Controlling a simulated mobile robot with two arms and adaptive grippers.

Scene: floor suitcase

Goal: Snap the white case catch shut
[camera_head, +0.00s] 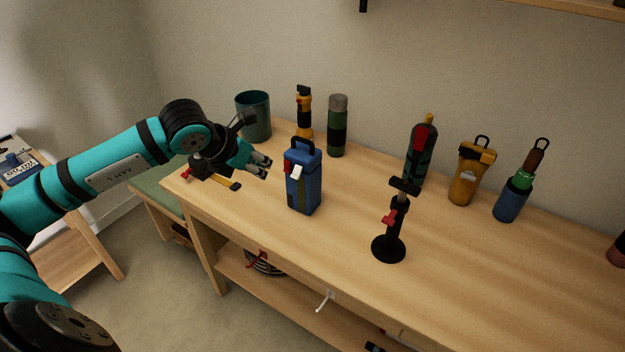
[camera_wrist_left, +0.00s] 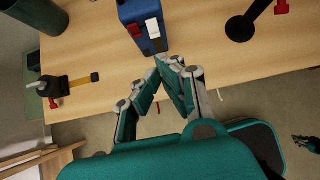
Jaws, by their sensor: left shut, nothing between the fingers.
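A blue case (camera_head: 309,190) with a black top handle stands upright on the wooden workbench. Its white catch (camera_head: 297,171) is on the front face, high up, beside a small red part; it appears to slant outward. The wrist view shows the case (camera_wrist_left: 133,12) and the white catch (camera_wrist_left: 153,28) at the top. My left gripper (camera_head: 265,166) is shut and empty, just left of the case in the head view and apart from it. Its fingertips (camera_wrist_left: 178,66) are below the catch in the wrist view. A small dark shape (camera_wrist_left: 306,143) at the right edge may be my right gripper.
A black stand with a red lever (camera_head: 396,220) is right of the case. A yellow-handled tool (camera_head: 222,181) lies under my left arm. A teal cup (camera_head: 257,118), a green flask (camera_head: 337,127) and several other holders stand behind. The bench front right is clear.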

